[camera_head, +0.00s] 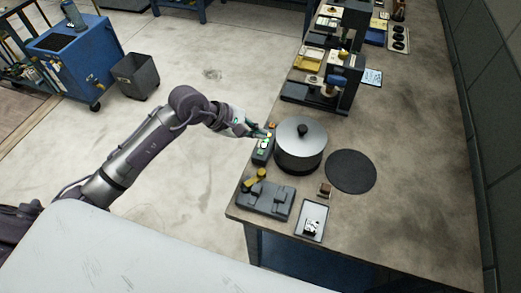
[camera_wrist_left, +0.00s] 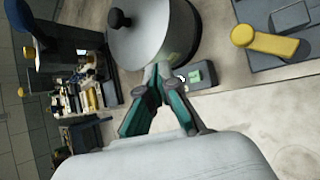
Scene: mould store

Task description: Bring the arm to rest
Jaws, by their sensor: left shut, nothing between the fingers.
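My left arm reaches in from the left in the head view. Its gripper (camera_head: 262,133) is at the left edge of the workbench, beside a small dark control box (camera_head: 263,152) with lit buttons and left of a round metal pot-like vessel (camera_head: 300,138) with a black knob. In the left wrist view the gripper (camera_wrist_left: 160,72) has its green-padded fingers together at the tips, with nothing between them. The control box (camera_wrist_left: 201,75) shows just right of the fingertips; I cannot tell whether they touch it. My right gripper is not in view.
A round black mat (camera_head: 351,171) lies right of the vessel. A grey fixture (camera_head: 265,200) with a yellow handle and a small tray (camera_head: 312,220) are at the near end. A dark machine (camera_head: 335,85) stands farther back. A blue cabinet (camera_head: 75,50) and bin (camera_head: 136,75) stand on the floor at left.

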